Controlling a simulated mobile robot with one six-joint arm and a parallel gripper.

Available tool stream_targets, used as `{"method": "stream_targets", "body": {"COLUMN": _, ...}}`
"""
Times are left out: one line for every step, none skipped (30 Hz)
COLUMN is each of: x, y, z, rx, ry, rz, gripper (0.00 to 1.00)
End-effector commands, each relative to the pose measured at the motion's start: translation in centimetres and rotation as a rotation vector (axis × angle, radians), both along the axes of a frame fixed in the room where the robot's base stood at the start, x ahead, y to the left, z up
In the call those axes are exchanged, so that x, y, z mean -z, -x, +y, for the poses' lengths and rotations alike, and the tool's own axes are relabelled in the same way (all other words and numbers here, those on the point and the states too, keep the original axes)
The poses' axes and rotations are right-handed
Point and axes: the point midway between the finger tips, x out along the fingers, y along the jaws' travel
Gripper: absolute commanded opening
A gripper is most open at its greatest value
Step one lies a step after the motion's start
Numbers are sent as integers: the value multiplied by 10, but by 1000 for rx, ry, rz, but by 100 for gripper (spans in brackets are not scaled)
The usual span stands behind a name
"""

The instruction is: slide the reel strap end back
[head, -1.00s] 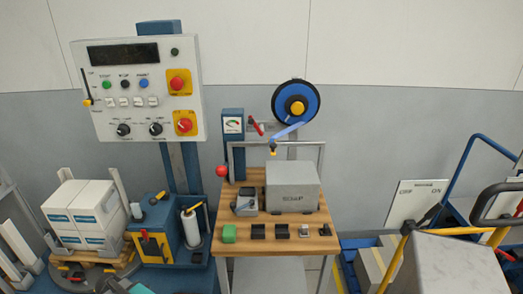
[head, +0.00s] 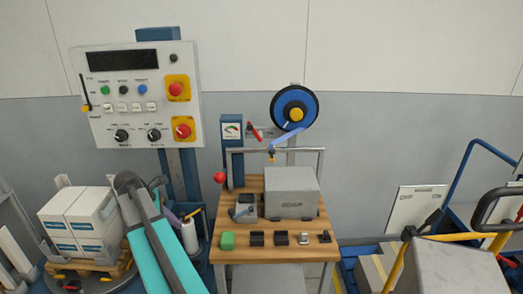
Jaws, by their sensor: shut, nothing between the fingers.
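The reel (head: 295,107) is a blue disc with a black rim and a yellow hub, mounted high on a post behind the wooden bench. A light blue strap (head: 288,137) runs from it down and to the left. The strap end (head: 271,157) has a small dark and yellow tip and hangs near the bench's grey top rail, above the left edge of the grey box. My gripper is not in view; only links of my arm show at the lower left, well away from the strap.
A red lever (head: 254,132) is left of the reel. A control panel (head: 135,95) hangs left. A cart (head: 455,265) stands right.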

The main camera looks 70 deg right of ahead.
Motion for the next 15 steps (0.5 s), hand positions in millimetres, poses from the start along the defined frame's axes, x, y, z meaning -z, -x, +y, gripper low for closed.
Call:
{"method": "stream_targets", "body": {"x": -18, "y": 4, "z": -15, "rx": -5, "ry": 11, "rz": 3, "gripper": 0}}
{"method": "stream_targets", "body": {"x": -27, "y": 7, "z": -22, "rx": -12, "ry": 15, "rz": 11, "gripper": 0}}
{"method": "stream_targets", "body": {"x": -41, "y": 12, "z": -31, "rx": -19, "ry": 22, "rz": 18, "gripper": 0}}
{"method": "stream_targets", "body": {"x": -50, "y": 15, "z": -38, "rx": -25, "ry": 27, "rz": 24, "gripper": 0}}
{"method": "stream_targets", "body": {"x": -60, "y": 19, "z": -45, "rx": -28, "ry": 32, "rz": 29, "gripper": 0}}
{"method": "stream_targets", "body": {"x": -73, "y": 25, "z": -54, "rx": -35, "ry": 37, "rz": 38, "gripper": 0}}
{"method": "stream_targets", "body": {"x": -83, "y": 29, "z": -60, "rx": -41, "ry": 42, "rz": 45, "gripper": 0}}
{"method": "stream_targets", "body": {"x": -92, "y": 34, "z": -66, "rx": -45, "ry": 45, "rz": 52, "gripper": 0}}
{"method": "stream_targets", "body": {"x": -106, "y": 40, "z": -74, "rx": -50, "ry": 52, "rz": 61, "gripper": 0}}
{"method": "stream_targets", "body": {"x": -116, "y": 45, "z": -80, "rx": -54, "ry": 56, "rz": 67, "gripper": 0}}
{"method": "stream_targets", "body": {"x": -126, "y": 50, "z": -86, "rx": -58, "ry": 59, "rz": 74, "gripper": 0}}
{"method": "stream_targets", "body": {"x": -139, "y": 57, "z": -93, "rx": -63, "ry": 63, "rz": 85, "gripper": 0}}
{"method": "stream_targets", "body": {"x": -149, "y": 63, "z": -98, "rx": -65, "ry": 68, "rz": 91, "gripper": 0}}
{"method": "stream_targets", "body": {"x": -159, "y": 69, "z": -103, "rx": -67, "ry": 72, "rz": 99, "gripper": 0}}
{"method": "stream_targets", "body": {"x": -173, "y": 77, "z": -110, "rx": -72, "ry": 76, "rz": 109, "gripper": 0}}
